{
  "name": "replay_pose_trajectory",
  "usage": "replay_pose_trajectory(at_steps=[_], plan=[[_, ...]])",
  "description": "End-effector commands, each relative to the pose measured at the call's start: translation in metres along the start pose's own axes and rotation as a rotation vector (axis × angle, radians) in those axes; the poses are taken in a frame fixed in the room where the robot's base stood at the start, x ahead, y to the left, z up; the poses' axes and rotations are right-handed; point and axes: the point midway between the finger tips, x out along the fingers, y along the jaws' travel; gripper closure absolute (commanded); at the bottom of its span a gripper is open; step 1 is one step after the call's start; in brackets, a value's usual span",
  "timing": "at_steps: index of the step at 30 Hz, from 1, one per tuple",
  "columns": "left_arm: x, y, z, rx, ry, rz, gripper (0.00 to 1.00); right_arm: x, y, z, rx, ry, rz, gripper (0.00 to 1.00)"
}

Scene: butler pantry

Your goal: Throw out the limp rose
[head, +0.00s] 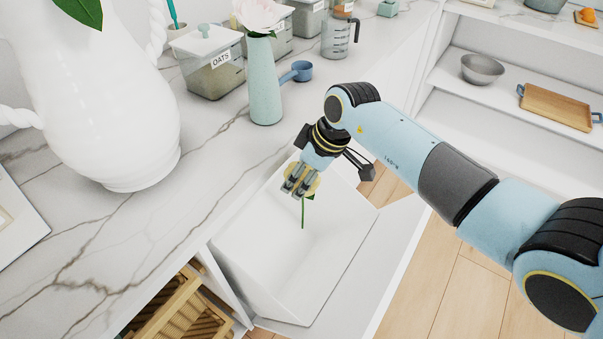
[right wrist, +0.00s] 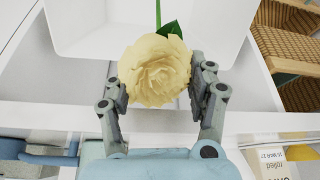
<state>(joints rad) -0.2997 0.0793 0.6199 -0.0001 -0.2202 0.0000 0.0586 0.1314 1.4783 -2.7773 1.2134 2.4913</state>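A pale yellow rose (head: 312,184) hangs head up, its green stem pointing down, in my right gripper (head: 299,185). In the right wrist view, the fingers of my right gripper (right wrist: 157,85) close on both sides of the yellow bloom (right wrist: 155,72). The rose is above the open white bin (head: 250,245), which stands in a pulled-out drawer below the counter. The bin also shows at the top of the right wrist view (right wrist: 90,35). Another rose, pale pink-white (head: 258,15), stands upright in a mint vase (head: 264,85) on the counter. My left gripper is out of view.
A large white urn (head: 105,100) stands on the marble counter at left. An oats container (head: 211,68), a blue scoop (head: 297,71) and a measuring jug (head: 338,35) are behind. Wooden racks (head: 175,310) sit low, left of the bin.

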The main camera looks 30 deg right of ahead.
Motion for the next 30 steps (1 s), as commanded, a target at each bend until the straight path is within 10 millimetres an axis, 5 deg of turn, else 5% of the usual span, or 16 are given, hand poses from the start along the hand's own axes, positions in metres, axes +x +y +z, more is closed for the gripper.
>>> replay_pose_trajectory(at_steps=[5,16,30], plan=[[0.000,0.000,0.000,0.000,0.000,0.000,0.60,0.000,0.000,0.000,0.000,0.000,0.000,0.19],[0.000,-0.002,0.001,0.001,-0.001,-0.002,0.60,-0.008,0.001,0.000,-0.001,0.001,0.001,0.19],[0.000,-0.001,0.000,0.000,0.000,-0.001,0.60,-0.102,0.001,0.000,-0.003,0.000,0.003,0.19]])
